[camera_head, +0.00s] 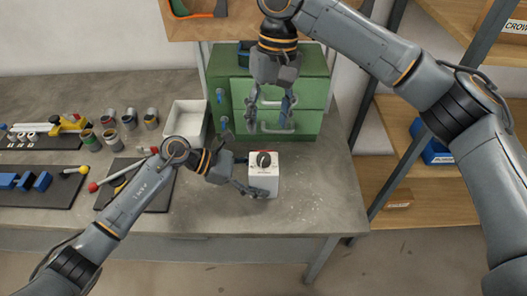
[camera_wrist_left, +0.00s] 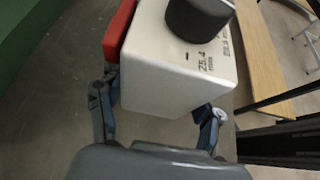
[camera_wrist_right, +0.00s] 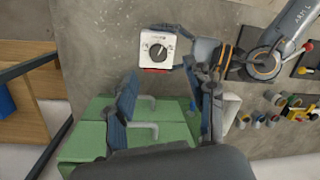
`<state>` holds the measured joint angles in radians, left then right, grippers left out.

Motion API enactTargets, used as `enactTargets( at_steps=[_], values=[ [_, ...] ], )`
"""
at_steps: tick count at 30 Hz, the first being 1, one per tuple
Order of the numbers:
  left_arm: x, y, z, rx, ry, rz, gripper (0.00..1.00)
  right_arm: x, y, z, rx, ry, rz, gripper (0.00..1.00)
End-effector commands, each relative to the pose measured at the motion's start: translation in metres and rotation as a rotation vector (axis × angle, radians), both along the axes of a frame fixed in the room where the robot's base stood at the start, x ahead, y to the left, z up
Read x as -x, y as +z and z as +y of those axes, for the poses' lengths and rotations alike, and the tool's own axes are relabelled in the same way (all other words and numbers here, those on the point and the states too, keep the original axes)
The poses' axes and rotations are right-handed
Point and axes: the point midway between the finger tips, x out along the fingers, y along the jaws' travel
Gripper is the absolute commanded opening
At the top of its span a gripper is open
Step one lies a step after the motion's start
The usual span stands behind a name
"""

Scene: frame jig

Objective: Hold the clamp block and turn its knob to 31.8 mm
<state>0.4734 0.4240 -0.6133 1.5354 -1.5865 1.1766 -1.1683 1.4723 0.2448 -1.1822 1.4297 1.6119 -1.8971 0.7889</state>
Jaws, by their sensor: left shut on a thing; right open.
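The clamp block (camera_head: 263,185) is a white box with a black knob (camera_head: 264,159) on top and a red strip along its far edge. It stands on the bench near the front edge. My left gripper (camera_head: 249,174) is shut on the block from the left. The left wrist view shows the white block (camera_wrist_left: 165,75) between the fingers, its dark knob (camera_wrist_left: 198,16) and the printed "25.4". My right gripper (camera_head: 270,120) is open and empty, beyond the block and above it. The right wrist view shows the knob (camera_wrist_right: 157,51) and dial face; the reading is too small to tell.
A green drawer cabinet (camera_head: 307,90) stands behind the block, near my right gripper. A white bin (camera_head: 187,121), several cans (camera_head: 109,139) and dark tool mats (camera_head: 42,185) lie to the left. The bench (camera_head: 320,195) right of the block is clear.

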Motion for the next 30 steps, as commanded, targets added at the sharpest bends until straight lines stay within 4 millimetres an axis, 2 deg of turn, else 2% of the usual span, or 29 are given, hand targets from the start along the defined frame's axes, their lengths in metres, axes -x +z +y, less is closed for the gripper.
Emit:
enactTargets(
  at_steps=[4, 8, 11, 24, 30],
  values=[
    [0.001, -0.002, 0.001, -0.003, -0.001, 0.002, 0.34, 0.004, 0.011, 0.008, 0.072, 0.010, -0.129, 0.54],
    [0.001, -0.002, 0.001, -0.003, -0.002, 0.001, 0.34, 0.004, 0.009, 0.010, 0.090, 0.009, -0.166, 0.54],
    [0.001, -0.002, 0.001, -0.003, -0.002, 0.001, 0.34, 0.005, -0.003, 0.010, 0.093, 0.009, -0.164, 0.54],
    [0.001, -0.001, 0.000, -0.003, -0.001, 0.002, 0.34, 0.005, -0.085, 0.010, 0.088, 0.008, -0.162, 0.54],
    [0.001, -0.002, 0.000, -0.003, -0.001, 0.002, 0.34, 0.004, -0.104, 0.010, 0.089, 0.008, -0.163, 0.54]
  ],
)
